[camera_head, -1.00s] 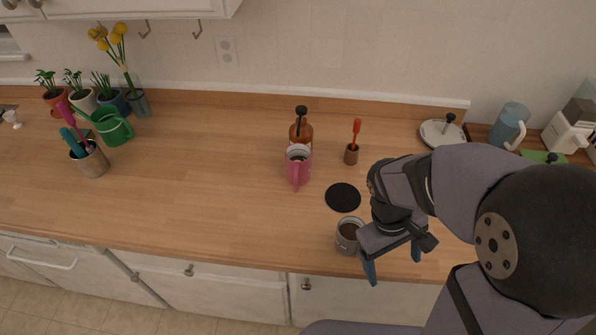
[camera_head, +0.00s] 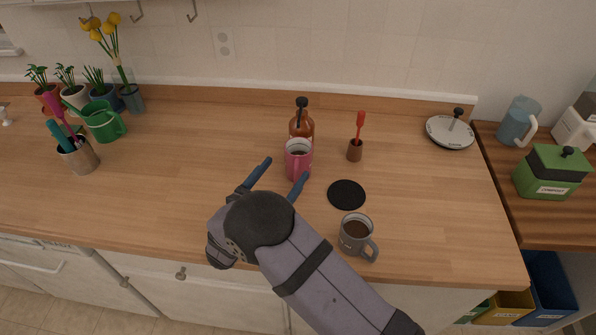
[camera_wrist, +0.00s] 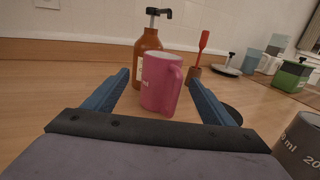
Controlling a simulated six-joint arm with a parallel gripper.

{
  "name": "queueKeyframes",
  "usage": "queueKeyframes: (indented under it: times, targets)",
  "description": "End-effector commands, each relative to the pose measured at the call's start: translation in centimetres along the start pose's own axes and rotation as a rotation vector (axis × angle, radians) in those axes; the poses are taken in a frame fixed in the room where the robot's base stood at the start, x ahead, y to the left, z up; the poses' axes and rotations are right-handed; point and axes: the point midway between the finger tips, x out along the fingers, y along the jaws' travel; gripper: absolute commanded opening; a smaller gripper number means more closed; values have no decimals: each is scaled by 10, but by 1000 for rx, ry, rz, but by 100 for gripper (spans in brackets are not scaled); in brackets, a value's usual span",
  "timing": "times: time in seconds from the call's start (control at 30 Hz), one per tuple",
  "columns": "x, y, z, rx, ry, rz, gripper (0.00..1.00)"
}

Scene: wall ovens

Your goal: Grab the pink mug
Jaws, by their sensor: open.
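The pink mug (camera_head: 298,163) stands upright on the wooden counter in the head view, just in front of a brown pump bottle (camera_head: 302,127). In the wrist view the pink mug (camera_wrist: 160,84) is ahead of my gripper (camera_wrist: 160,85), between the lines of the two blue fingers, with its handle to the right. My gripper (camera_head: 281,170) is open and empty in the head view, low over the counter.
A grey mug (camera_head: 355,235) with dark contents stands right of my arm, near the counter's front edge. A black round coaster (camera_head: 346,194) and a brown holder with a red brush (camera_head: 355,150) lie right of the pink mug.

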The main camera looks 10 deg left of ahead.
Motion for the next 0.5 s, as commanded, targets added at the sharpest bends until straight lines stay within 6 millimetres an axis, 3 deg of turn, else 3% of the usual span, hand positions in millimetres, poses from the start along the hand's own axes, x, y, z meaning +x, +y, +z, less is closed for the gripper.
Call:
queueKeyframes:
  times: [0.1, 0.5]
  targets:
    - [1, -1, -11, 22, 7, -2, 78]
    - [22, -2, -9, 26, 10, -4, 78]
